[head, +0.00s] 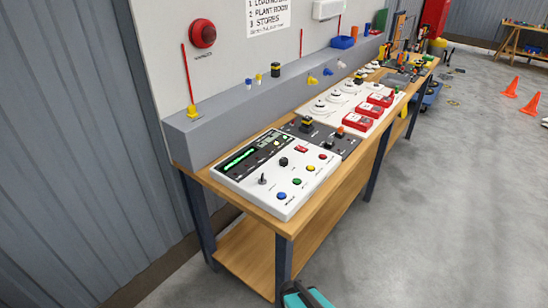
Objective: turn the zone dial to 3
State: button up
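A white control panel (235,184) lies at the near end of the wooden bench. A small black round knob (283,161) sits near its middle and looks like the zone dial. Its pointer and numbers are too small to read. A black lever switch (262,179) stands to its left. A dark display with green bars (240,159) is along the panel's back. A red switch (301,149) and several coloured buttons, such as a blue one (282,195), surround the knob.
A grey ledge (215,133) runs behind the panel. A wall sign (268,16) lists numbered zones, with 3 reading Stores. Grey and white panels with red boxes (368,109) continue along the bench. A teal and black object (305,295) shows at the bottom edge.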

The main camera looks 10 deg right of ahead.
aim_at(283, 162)
jog(key=u, duration=0.5)
jog(key=k, duration=1.75)
jog(key=z, duration=0.35)
jog(key=i, duration=1)
jog(key=z, duration=0.05)
